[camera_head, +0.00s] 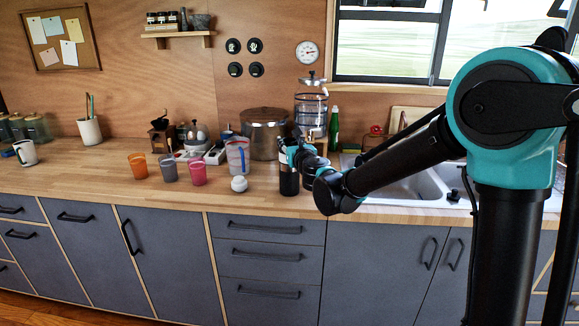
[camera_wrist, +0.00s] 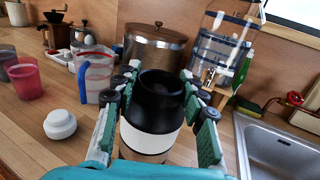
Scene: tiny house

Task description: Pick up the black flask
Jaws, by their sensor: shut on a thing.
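The black flask (camera_head: 288,178) stands upright at the front of the wooden counter, left of the sink. In the wrist view its black top (camera_wrist: 158,100) and a white band show between the fingers. My gripper (camera_head: 298,152) reaches it from the right, and in the wrist view the two green-padded fingers lie on either side of the flask, shut on it.
A small white round object (camera_wrist: 60,124) and a measuring jug (camera_head: 237,156) stand left of the flask. Orange, grey and pink cups (camera_head: 198,172) are farther left. A large pot (camera_head: 265,133) and a glass dispenser (camera_head: 311,107) stand behind. The sink (camera_head: 405,188) is to the right.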

